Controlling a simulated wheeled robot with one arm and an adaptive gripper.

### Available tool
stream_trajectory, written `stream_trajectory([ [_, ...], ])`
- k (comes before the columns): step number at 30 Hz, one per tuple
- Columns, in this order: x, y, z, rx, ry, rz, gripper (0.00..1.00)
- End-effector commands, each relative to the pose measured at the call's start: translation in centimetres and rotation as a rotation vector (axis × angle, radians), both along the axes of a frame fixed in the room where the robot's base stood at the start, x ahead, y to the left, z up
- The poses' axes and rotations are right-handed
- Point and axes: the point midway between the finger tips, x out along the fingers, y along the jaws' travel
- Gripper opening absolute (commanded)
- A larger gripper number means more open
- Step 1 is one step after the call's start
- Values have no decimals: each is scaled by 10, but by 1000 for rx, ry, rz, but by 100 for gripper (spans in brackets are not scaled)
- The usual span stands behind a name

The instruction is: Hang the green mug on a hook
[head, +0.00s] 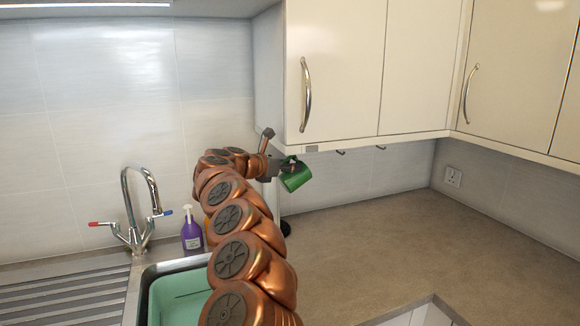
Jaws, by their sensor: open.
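The green mug (297,177) is in the air just below the bottom edge of the left wall cabinet, tilted, at the end of my arm. My gripper (277,166) is at the mug's left side, with its jaws open. I cannot tell whether a finger still touches the mug, or whether its handle is on a hook, as this part is small and partly covered. Two dark hooks show under the cabinet to the right of the mug, a nearer hook (341,152) and a farther hook (380,147); both look empty.
Cream wall cabinets (335,70) hang close above my gripper. A tap (140,210), a purple soap bottle (191,230) and a sink with a green basin (178,298) are at the left. The brown worktop (400,240) below is mostly clear. A socket (453,177) is on the right wall.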

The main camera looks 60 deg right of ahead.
Motion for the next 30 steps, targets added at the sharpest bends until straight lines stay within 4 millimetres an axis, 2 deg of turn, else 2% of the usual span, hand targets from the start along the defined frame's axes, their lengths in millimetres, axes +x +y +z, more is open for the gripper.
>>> stream_trajectory([
  [5, 4, 17, 5, 0, -2, 7, 42],
  [15, 13, 72, 18, -2, 0, 9, 42],
  [21, 16, 98, 26, -2, -3, 4, 42],
  [30, 17, 110, 29, -3, -1, 2, 42],
])
